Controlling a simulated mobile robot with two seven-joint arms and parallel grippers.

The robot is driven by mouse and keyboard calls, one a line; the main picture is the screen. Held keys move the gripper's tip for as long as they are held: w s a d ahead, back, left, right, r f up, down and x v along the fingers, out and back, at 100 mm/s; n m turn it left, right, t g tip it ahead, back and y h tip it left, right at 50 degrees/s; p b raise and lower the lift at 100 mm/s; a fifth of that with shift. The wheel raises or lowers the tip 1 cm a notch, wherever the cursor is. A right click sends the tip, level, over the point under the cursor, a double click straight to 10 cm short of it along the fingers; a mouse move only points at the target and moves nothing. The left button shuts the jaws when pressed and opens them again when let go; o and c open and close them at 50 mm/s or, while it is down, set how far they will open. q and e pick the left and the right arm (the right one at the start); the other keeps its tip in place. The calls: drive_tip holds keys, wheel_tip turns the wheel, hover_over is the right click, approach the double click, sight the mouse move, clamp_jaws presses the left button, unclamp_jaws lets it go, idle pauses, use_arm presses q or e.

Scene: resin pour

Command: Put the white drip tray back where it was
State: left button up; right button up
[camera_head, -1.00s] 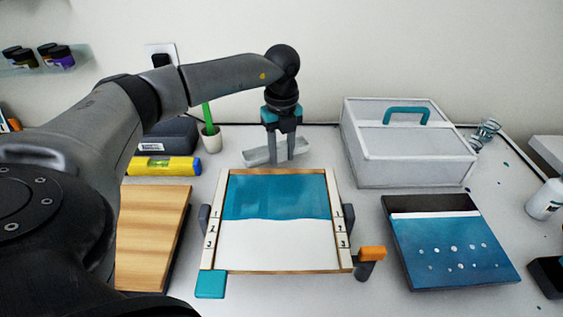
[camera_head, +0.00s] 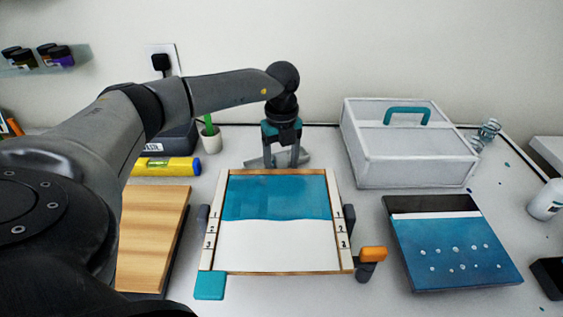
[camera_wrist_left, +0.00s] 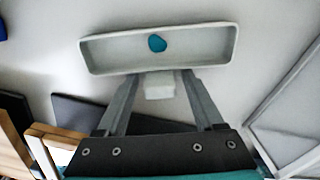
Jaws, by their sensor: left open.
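The white drip tray (camera_head: 303,158) lies on the table behind the framed panel, partly hidden by my left gripper in the head view. In the left wrist view the tray (camera_wrist_left: 200,45) is a shallow, long rectangle with a teal spot of resin (camera_wrist_left: 157,43) inside and a short tab (camera_wrist_left: 160,86) on its near side. My left gripper (camera_head: 283,163) points down at the tray. Its fingers (camera_wrist_left: 162,78) stand open on either side of the tab, with gaps visible between them and it. My right gripper is not in view.
The framed panel (camera_head: 275,245), half teal and half white, is close in front of the gripper. A white case (camera_head: 415,160) with a teal handle stands to the right. A yellow level (camera_head: 165,166) and a potted green item (camera_head: 210,135) are to the left.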

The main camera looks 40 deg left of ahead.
sight(282, 155)
use_arm(q)
wheel_tip(282, 155, up, 12)
drive_tip(key=shift+r+p, duration=0.15)
drive_tip(key=shift+p, duration=0.8)
